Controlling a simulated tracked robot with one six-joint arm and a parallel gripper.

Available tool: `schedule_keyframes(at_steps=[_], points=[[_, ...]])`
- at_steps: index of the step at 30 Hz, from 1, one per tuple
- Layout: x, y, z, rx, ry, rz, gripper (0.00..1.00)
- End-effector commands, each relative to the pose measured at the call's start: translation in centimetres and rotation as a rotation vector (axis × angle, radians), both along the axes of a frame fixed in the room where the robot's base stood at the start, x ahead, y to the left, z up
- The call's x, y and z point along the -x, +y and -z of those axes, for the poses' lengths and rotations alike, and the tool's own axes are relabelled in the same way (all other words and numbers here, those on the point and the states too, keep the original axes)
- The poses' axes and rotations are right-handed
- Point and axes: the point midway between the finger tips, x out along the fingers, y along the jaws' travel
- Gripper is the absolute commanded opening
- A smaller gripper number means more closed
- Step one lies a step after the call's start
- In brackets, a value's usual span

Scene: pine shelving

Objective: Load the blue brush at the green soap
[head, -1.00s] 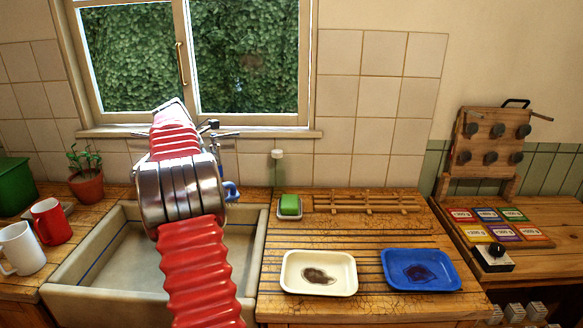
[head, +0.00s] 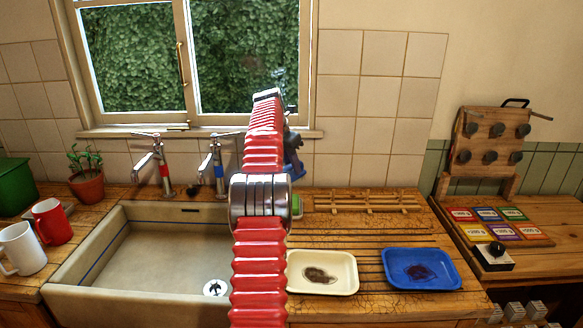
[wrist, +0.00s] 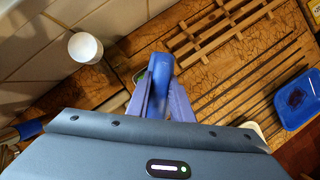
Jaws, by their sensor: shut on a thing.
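My gripper (wrist: 165,95) is shut on the blue brush (wrist: 160,70), which shows as a blue shape between the jaws in the wrist view. In the head view a bit of blue at the arm's end (head: 296,168) is all that shows of it; its bristles cannot be made out. The green soap (head: 296,205) is mostly hidden behind my arm in the head view. In the wrist view a sliver of green (wrist: 140,77) shows just left of the brush. Whether brush and soap touch cannot be told.
A wooden rack (head: 367,202) lies right of the soap. A cream tray (head: 345,259) and a blue tray (head: 420,284), each with a dark stain, stand on the draining board. The sink (head: 130,292) with two taps is at left. A white round top (wrist: 85,47) stands near the wall.

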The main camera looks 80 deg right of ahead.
Motion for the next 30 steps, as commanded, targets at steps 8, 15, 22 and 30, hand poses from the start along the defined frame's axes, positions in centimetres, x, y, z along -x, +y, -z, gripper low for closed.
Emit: schedule_keyframes(at_steps=[8, 15, 22, 30], points=[[-0.1, 0.0, 0.2, 0.000, 0.000, 0.000, 0.02], [-0.1, 0.1, 1.6, 0.000, 0.000, 0.001, 0.02], [-0.2, 0.1, 3.5, 0.000, 0.000, -0.001, 0.02], [-0.3, 0.1, 5.5, 0.001, 0.000, 0.000, 0.02]])
